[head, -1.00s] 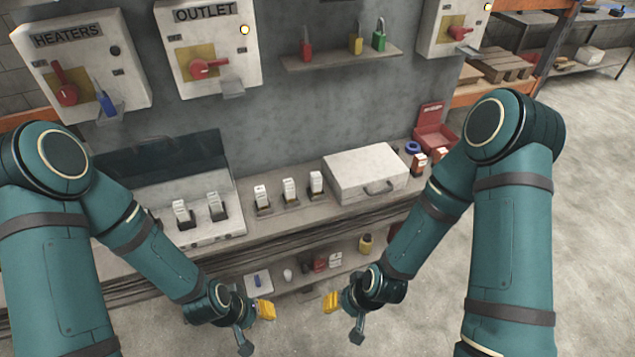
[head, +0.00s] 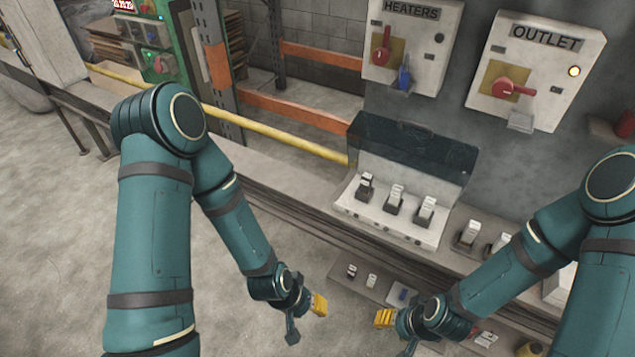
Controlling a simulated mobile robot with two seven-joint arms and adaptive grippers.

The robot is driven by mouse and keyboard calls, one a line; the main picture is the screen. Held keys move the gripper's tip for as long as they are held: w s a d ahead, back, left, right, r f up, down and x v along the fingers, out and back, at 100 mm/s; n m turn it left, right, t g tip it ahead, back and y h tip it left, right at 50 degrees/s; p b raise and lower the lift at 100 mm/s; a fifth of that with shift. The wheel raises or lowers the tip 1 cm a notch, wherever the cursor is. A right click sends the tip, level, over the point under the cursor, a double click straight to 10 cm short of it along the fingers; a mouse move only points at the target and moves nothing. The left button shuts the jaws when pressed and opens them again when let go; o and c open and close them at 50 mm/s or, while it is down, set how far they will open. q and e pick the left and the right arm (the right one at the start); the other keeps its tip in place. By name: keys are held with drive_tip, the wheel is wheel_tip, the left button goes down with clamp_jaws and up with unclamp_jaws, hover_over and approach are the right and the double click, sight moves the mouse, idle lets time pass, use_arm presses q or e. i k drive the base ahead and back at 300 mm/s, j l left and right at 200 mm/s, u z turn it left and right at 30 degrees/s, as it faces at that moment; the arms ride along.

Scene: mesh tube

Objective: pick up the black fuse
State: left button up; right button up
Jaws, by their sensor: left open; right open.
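I cannot single out the black fuse with certainty. A white box with an open dark lid (head: 350,213) stands on the bench, with white-labelled fuses in dark holders: a left one (head: 365,187), a middle one (head: 395,199) and a right one (head: 426,211). On the lower shelf are a small dark-and-white piece (head: 351,271) and a pale piece (head: 371,281). My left gripper (head: 319,305) is open and empty, in front of and below the bench. My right gripper (head: 384,318) is open and empty, to its right, in front of the lower shelf.
More fuses in holders (head: 469,235) stand on the bench to the right, partly behind my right arm. The HEATERS panel (head: 412,45) and OUTLET panel (head: 535,70) hang above. A yellow rail (head: 280,137) runs behind the bench at left. Open floor lies at left.

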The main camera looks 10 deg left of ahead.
sight(366, 180)
drive_tip(key=i+j, duration=0.3)
drive_tip(key=j, duration=0.25)
drive_tip(key=i+j+z, duration=0.1)
drive_tip(key=j+z, duration=0.15)
drive_tip(key=z, duration=0.2)
drive_tip(key=j+z, duration=0.25)
drive_tip(key=z, duration=0.2)
drive_tip(key=i+j, duration=0.05)
